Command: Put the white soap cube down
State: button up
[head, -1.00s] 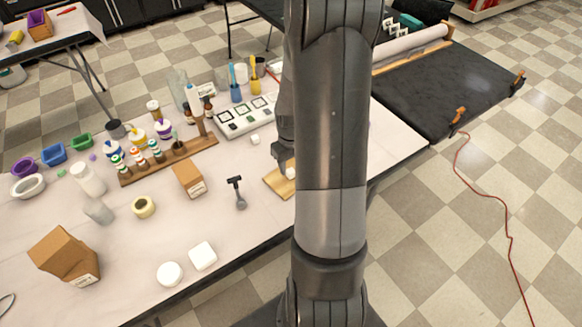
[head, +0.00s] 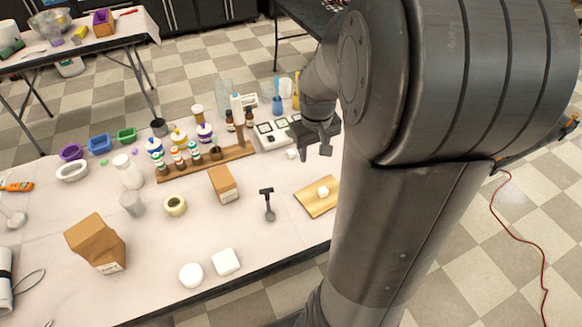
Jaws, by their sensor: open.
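A small white soap cube (head: 323,191) rests on a wooden board (head: 312,205) near the right part of the white table. My gripper (head: 325,150) is above and behind the board, apart from the cube, with its jaws open and nothing visible between them. My arm covers the right end of the table. A second small white cube (head: 291,154) lies on the table to the left of my gripper. A larger white block (head: 226,262) and a round white piece (head: 191,275) lie at the front edge.
A wooden bottle rack (head: 206,162) with several small bottles stands at mid-table. A cardboard box (head: 222,184), a tape roll (head: 175,205) and a black-headed tool (head: 268,205) lie left of the board. A larger cardboard box (head: 95,243) is at front left.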

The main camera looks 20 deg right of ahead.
jog(key=s+a+r+t, duration=0.4)
jog(key=s+a+r, duration=0.9)
jog(key=shift+s+a+y, duration=0.3)
jog(key=shift+s+y, duration=0.05)
jog(key=shift+y, duration=0.05)
